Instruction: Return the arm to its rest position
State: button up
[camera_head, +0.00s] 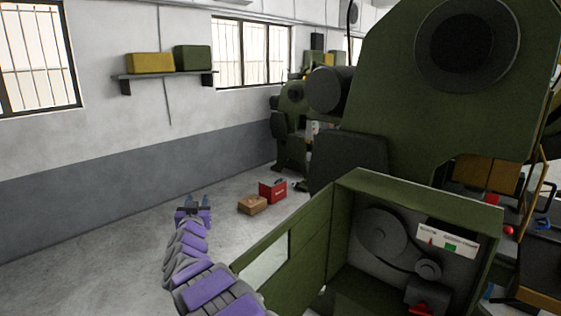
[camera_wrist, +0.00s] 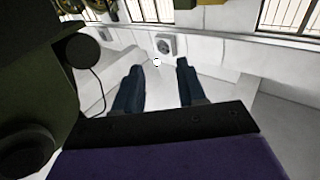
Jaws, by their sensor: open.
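My purple and grey arm reaches forward from the bottom of the head view, over the open floor left of the green machine. My gripper (camera_head: 197,200) is at its far end, with two blue fingers apart and nothing between them. In the wrist view, the gripper (camera_wrist: 157,82) shows its two dark blue fingers spread wide, with pale wall and floor visible between them.
An open green cabinet (camera_head: 345,200) with pulleys stands right of my arm, below a large green machine (camera_head: 420,90). A cardboard box (camera_head: 252,205) and a red box (camera_head: 273,191) lie on the floor beyond. Floor at left is clear. A wall shelf (camera_head: 165,74) holds two boxes.

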jog(key=s+d+f+n+g+b, duration=0.1)
jog(key=s+d+f+g, duration=0.1)
jog(key=s+d+g, duration=0.55)
jog(key=s+d+f+n+g, duration=0.1)
jog(key=s+d+g, duration=0.1)
jog(key=s+d, duration=0.95)
jog(key=s+d+f+m+g+h, duration=0.1)
jog(key=s+d+f+g, duration=0.2)
jog(key=s+d, duration=0.4)
jog(key=s+d+f+m+g, duration=0.1)
jog(key=s+d+f+g, duration=0.3)
jog(key=s, duration=1.7)
jog(key=s+d+f+m+g+h+b, duration=0.1)
jog(key=s+d+f+g, duration=0.2)
jog(key=s+d, duration=0.7)
jog(key=s+g, duration=0.1)
jog(key=s, duration=0.3)
jog(key=shift+s+f+h, duration=0.2)
jog(key=shift+s+h, duration=0.1)
jog(key=shift+s, duration=0.1)
